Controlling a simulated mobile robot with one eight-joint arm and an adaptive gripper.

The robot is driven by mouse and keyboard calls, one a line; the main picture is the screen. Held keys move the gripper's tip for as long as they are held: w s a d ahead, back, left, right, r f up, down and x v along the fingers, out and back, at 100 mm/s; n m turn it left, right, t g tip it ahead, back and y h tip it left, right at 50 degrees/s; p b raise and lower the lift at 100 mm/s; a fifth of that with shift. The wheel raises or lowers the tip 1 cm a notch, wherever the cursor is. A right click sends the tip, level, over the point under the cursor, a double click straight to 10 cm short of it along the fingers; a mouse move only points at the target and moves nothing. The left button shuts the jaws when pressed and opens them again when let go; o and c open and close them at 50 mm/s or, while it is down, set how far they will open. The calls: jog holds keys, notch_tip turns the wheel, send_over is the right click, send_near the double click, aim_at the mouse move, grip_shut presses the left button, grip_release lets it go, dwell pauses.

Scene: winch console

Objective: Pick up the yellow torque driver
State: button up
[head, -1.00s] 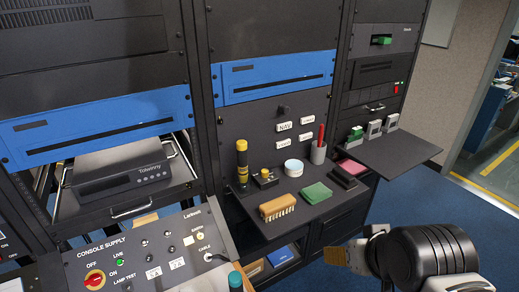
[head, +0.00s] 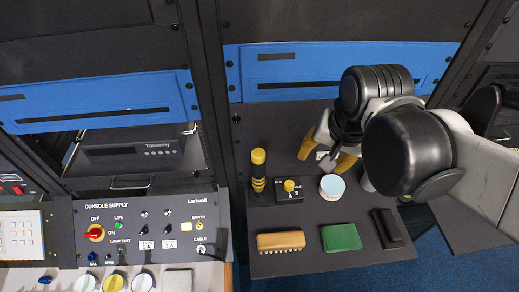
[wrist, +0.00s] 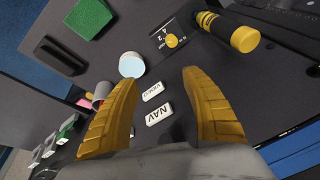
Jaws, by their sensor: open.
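In the wrist view the torque driver (wrist: 230,30) shows at the top right, beyond the right finger. My gripper (head: 326,150) is open and empty, above the back of the shelf and to the right of the driver. In the wrist view its two yellow fingers (wrist: 158,85) are spread apart with nothing between them touching.
Right of the driver are a small black box with a yellow knob (head: 289,187) and a white-blue round tub (head: 332,187). A brown brush (head: 281,242), green block (head: 341,237) and black block (head: 387,228) lie in front. The console panel (head: 145,230) stands left.

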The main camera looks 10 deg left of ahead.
jog(key=w+a+r+m+g+p, duration=0.1)
jog(key=w+a+r+g+p, duration=0.15)
jog(key=a, duration=0.45)
jog(key=m+p, duration=0.1)
jog(key=p, duration=0.3)
send_over(258, 172)
jog(key=w, duration=0.2)
jog(key=shift+s+d+f+g+h, duration=0.2)
jog(key=shift+f+g+h, duration=0.2)
jog(key=shift+f, duration=0.2)
jog(key=shift+s+a+f, duration=0.1)
jog(key=shift+a+f, duration=0.1)
jog(key=shift+a, duration=0.15)
jog(key=shift+m, duration=0.3)
notch_tip(258, 172, down, 11)
jog(key=shift+b, duration=1.25)
jog(key=shift+r, duration=0.1)
grip_shut()
